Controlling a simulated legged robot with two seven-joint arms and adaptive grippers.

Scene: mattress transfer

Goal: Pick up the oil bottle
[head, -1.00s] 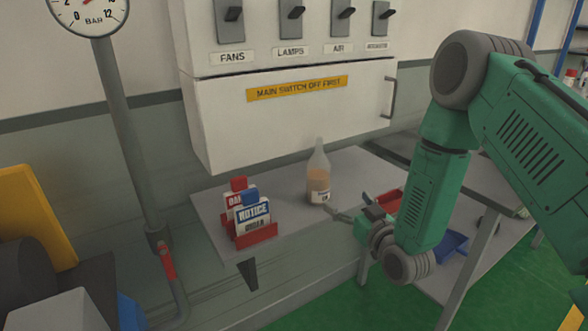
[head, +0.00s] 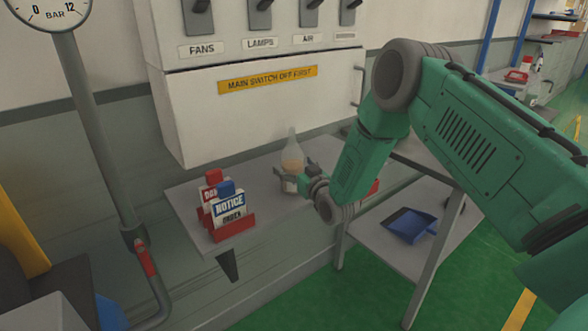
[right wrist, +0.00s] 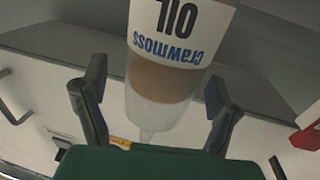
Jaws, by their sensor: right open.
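The oil bottle (head: 292,156) is clear with a brownish fill and a white label, and stands upright on the grey wall shelf (head: 262,205). My right gripper (head: 294,177) is at the bottle's lower part in the head view and partly covers its label. In the right wrist view the bottle (right wrist: 165,75) appears upside down between the two dark fingers (right wrist: 155,105). The fingers are open, with a gap on each side of the bottle. My left gripper is not in view.
A red holder (head: 233,229) with notice cards stands on the shelf left of the bottle. A white switch cabinet (head: 250,115) hangs above. A lower shelf to the right holds a blue dustpan (head: 409,225). A grey pipe (head: 97,140) with a gauge stands at left.

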